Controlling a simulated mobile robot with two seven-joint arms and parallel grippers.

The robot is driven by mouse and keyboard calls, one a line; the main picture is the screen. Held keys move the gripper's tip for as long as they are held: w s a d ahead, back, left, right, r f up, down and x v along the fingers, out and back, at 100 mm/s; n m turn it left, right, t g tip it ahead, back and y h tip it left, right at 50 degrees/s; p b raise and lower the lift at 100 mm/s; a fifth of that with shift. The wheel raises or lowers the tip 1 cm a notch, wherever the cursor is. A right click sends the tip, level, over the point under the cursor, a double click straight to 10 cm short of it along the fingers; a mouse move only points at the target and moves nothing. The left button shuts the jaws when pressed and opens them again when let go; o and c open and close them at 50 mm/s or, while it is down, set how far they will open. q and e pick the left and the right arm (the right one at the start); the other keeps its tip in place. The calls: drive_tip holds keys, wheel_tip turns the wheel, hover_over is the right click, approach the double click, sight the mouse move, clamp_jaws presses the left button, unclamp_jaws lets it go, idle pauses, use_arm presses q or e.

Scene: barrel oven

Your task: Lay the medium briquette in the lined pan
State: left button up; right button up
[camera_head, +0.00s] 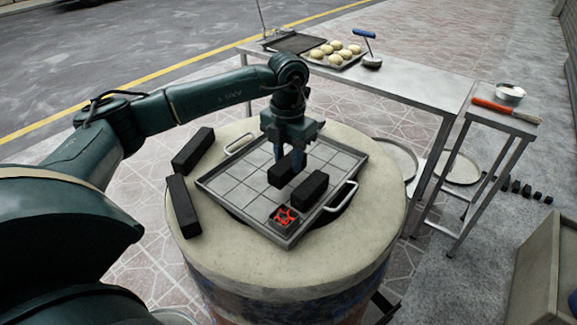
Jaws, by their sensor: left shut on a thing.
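The medium briquette (281,173), a black block, is between the fingers of my left gripper (288,160). The gripper points down and is shut on it over the middle of the lined pan (222,186). I cannot tell whether the held briquette touches the pan floor. Another black briquette (311,190) lies in the pan, just right of the held one. My right gripper is not in view.
A small tray of glowing red pieces (284,217) sits in the pan's near corner. Two longer black briquettes (192,150) (183,206) lie on the barrel's left rim. A metal table (420,88) with dough balls (336,50) stands behind. Several dark blocks lie on the ground at right.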

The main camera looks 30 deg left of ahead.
sight(288, 160)
use_arm(q)
drive_tip(key=shift+f, duration=1.5)
drive_tip(key=shift+f, duration=0.1)
drive_tip(key=o, duration=0.8)
wheel_tip(288, 160, up, 12)
